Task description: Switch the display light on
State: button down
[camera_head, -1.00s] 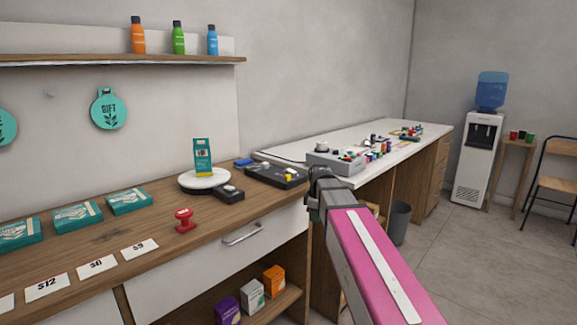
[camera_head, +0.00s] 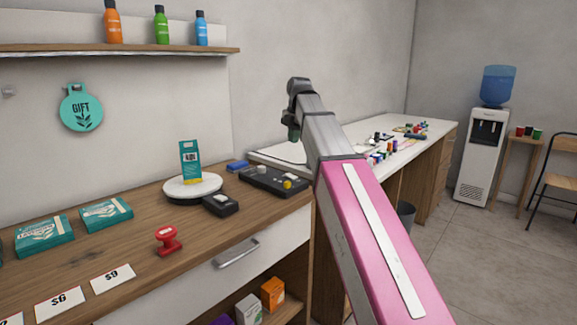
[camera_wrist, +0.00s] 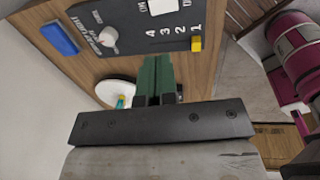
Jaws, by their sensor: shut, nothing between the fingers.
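A black control panel (camera_head: 262,182) lies on the wooden counter. In the wrist view the panel (camera_wrist: 128,38) shows a white rocker switch (camera_wrist: 163,6) marked ON, a pale round knob (camera_wrist: 108,37) and a yellow slider (camera_wrist: 196,43) at 1. A smaller black box (camera_head: 220,205) with a pale top part sits beside a white round stand (camera_head: 180,190) carrying a teal box (camera_head: 190,160). My gripper (camera_head: 293,133) is shut and empty, raised above the counter. Its green fingers (camera_wrist: 155,80) point toward the panel, apart from it. I cannot tell whether the light is lit.
A red stamp (camera_head: 168,240), price cards (camera_head: 112,278) and teal packs (camera_head: 106,214) lie on the counter at left. A blue block (camera_head: 236,166) lies behind the panel. A white counter (camera_head: 425,130) with small items extends beyond. The shelf (camera_head: 120,49) holds bottles.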

aim_at(291, 175)
jog(key=shift+w+a+r, duration=0.1)
jog(key=shift+w+r, duration=0.2)
jog(key=shift+r, duration=0.05)
jog(key=shift+f, duration=0.1)
jog(key=f, duration=0.4)
jog(key=w+a+f, duration=0.1)
jog(key=f, duration=0.8)
jog(key=shift+w+a+f, duration=0.2)
jog(key=shift+f, duration=0.15)
jog(key=shift+f, duration=0.2)
jog(key=shift+s, duration=0.1)
jog(key=shift+s+d+r, duration=0.2)
jog(key=shift+s+d, duration=0.25)
jog(key=shift+d, duration=0.1)
jog(key=shift+r, duration=0.15)
